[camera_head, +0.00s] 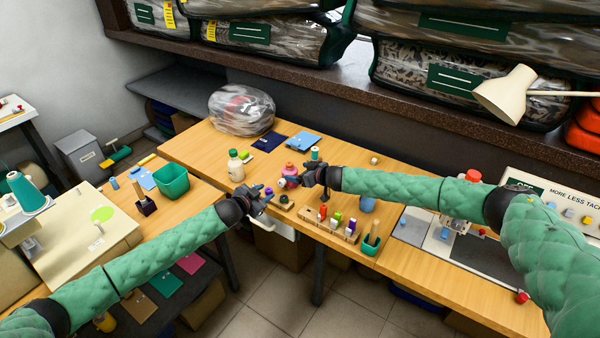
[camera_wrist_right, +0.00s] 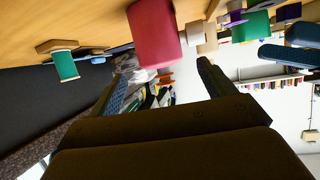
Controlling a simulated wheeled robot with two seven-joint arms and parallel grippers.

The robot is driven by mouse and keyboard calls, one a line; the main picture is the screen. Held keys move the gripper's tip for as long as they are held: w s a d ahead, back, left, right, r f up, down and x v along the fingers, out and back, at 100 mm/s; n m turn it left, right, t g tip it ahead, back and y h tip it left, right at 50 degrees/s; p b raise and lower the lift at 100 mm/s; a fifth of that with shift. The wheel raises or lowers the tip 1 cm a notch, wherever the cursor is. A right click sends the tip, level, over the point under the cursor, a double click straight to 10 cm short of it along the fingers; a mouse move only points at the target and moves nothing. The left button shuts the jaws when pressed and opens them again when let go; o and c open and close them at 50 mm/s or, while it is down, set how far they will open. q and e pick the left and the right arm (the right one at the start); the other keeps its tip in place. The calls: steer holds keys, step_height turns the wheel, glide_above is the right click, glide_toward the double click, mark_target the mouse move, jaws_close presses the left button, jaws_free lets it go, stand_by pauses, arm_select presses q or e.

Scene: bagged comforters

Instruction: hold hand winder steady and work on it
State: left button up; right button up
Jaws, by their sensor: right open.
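A small winder-like piece with a pink-red spool (camera_head: 290,170) stands near the middle of the table; I cannot tell its parts clearly. A dark piece with a small round top (camera_head: 286,203) lies just in front of it. My right gripper (camera_head: 303,178) is beside the pink-red spool, its jaws open. In the right wrist view a pink-red cylinder (camera_wrist_right: 156,32) lies above the open fingers (camera_wrist_right: 168,82), with nothing gripped between them. My left gripper (camera_head: 266,199) is close to the dark piece, its fingers apart and seemingly empty.
A row of coloured spools (camera_head: 337,221) is at the front edge. A bagged bundle (camera_head: 241,109) sits at the back. A lamp (camera_head: 505,93) overhangs the right.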

mark_target(287, 169)
steer(key=shift+x, duration=3.8)
steer(key=shift+a, duration=0.1)
steer(key=c, duration=1.1)
steer(key=shift+o, duration=0.2)
